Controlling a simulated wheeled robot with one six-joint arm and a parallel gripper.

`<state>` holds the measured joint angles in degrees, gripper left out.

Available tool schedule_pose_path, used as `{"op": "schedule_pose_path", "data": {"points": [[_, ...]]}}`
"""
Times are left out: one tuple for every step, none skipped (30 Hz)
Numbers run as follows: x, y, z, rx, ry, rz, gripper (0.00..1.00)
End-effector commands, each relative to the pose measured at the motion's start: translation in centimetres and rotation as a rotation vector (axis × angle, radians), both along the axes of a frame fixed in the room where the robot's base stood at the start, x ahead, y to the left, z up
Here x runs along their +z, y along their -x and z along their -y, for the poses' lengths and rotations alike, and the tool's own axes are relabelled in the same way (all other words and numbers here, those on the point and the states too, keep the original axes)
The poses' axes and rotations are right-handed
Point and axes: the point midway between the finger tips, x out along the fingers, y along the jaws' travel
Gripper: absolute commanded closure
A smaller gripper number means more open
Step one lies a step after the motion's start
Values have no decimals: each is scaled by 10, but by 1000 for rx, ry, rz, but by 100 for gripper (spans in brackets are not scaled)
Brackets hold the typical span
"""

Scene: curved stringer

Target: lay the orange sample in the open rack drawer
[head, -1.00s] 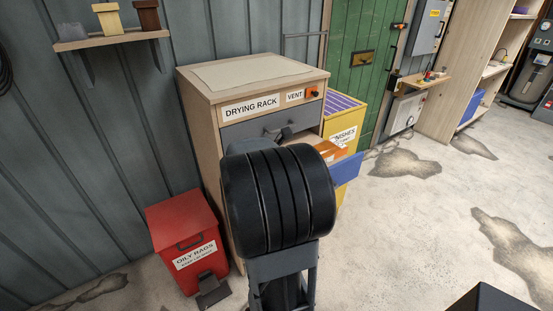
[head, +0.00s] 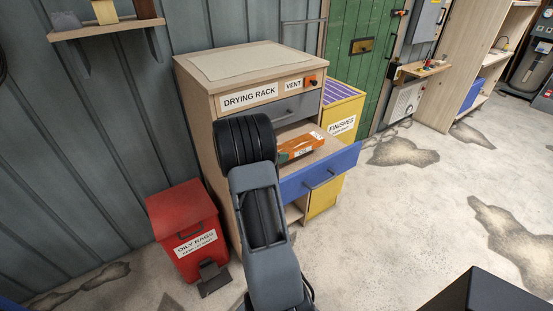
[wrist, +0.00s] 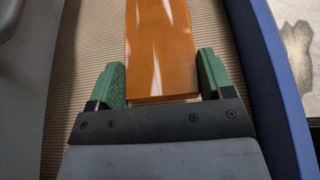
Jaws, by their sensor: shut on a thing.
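The orange sample (head: 298,147), a flat bar with a pale label, is inside the outline of the open rack drawer, whose blue front (head: 325,172) is pulled out from the drying rack. In the wrist view the glossy orange sample (wrist: 160,45) lies between the two green fingers of my gripper (wrist: 161,80), which is shut on its near end. Below it is the drawer's ribbed tan floor (wrist: 85,60). I cannot tell whether the sample touches that floor.
The drying rack (head: 195,100) has a shut grey drawer (head: 295,108) above the open one. A yellow finishes cabinet (head: 343,110) stands just behind to the right. A red oily rags bin (head: 185,215) stands at the left. The floor at right is mostly clear.

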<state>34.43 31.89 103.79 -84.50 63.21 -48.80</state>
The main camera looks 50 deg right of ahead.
Motion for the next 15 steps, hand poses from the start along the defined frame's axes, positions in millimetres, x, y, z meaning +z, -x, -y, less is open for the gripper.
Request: {"op": "schedule_pose_path", "data": {"points": [[-4,-3,1,1,-1,-2,56],[-7,-3,2,1,-1,-2,56],[-12,-2,1,0,-1,-3,56],[-16,-2,1,1,-2,-4,56],[-20,-2,1,1,-2,-4,56],[-25,-2,1,1,-2,-4,56],[-29,-2,1,1,-1,-4,56],[-31,-2,1,1,-1,-3,56],[-33,-2,1,1,-1,-2,56],[-33,-2,1,1,1,-1,56],[-33,-2,1,1,1,0,56],[-33,-2,1,1,1,0,56],[-33,-2,1,1,1,0,56],[-33,-2,1,1,1,0,56],[-33,-2,1,1,1,0,56]]}}
